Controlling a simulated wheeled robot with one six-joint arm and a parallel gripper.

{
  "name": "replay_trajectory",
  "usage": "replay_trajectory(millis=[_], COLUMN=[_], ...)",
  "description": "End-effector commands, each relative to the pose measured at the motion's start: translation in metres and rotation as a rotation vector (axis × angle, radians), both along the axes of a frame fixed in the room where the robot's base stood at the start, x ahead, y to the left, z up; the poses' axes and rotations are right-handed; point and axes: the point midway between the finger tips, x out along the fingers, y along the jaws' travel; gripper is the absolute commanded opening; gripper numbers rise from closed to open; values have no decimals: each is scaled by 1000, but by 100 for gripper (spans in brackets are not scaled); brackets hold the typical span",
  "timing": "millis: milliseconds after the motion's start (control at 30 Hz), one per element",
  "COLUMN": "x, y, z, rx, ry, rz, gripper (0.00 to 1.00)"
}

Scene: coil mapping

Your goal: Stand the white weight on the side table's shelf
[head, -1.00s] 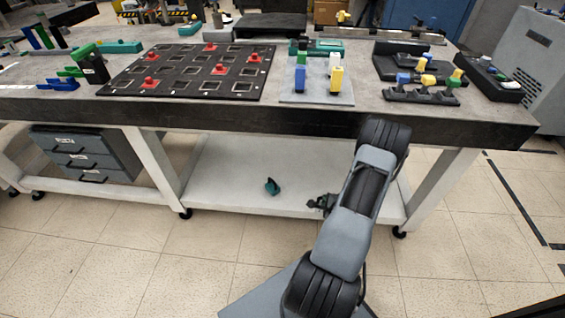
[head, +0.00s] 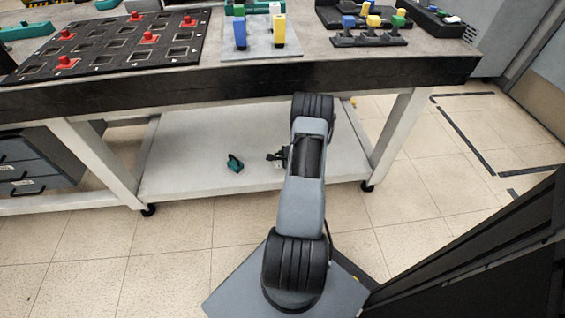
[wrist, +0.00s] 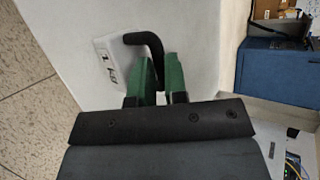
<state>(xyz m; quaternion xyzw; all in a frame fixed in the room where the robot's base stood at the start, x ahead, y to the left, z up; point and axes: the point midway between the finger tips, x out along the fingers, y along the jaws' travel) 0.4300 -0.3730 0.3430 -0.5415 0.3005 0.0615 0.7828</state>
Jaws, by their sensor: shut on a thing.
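In the wrist view the white weight (wrist: 107,62) has a dark label on its face and a black bent handle (wrist: 150,42). My gripper (wrist: 158,72) has green fingers shut on this handle. In the head view my gripper (head: 277,157) is small and partly hidden by my arm, over the white lower shelf (head: 190,140) under the workbench. The weight hardly shows there. I cannot tell whether its base touches the shelf.
The workbench top (head: 300,72) is above, with a white leg (head: 400,135) on the right. Grey drawers (head: 28,165) stand at the left. Bare shelf lies around the teal object.

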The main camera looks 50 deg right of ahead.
Motion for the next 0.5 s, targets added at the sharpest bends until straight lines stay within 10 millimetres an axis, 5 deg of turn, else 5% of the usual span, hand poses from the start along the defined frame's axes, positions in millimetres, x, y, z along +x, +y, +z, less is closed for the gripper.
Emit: replay_trajectory(millis=[500], x=[12], y=[-10], z=[-29], rx=[-3], ry=[-4], rz=[1], gripper=[0])
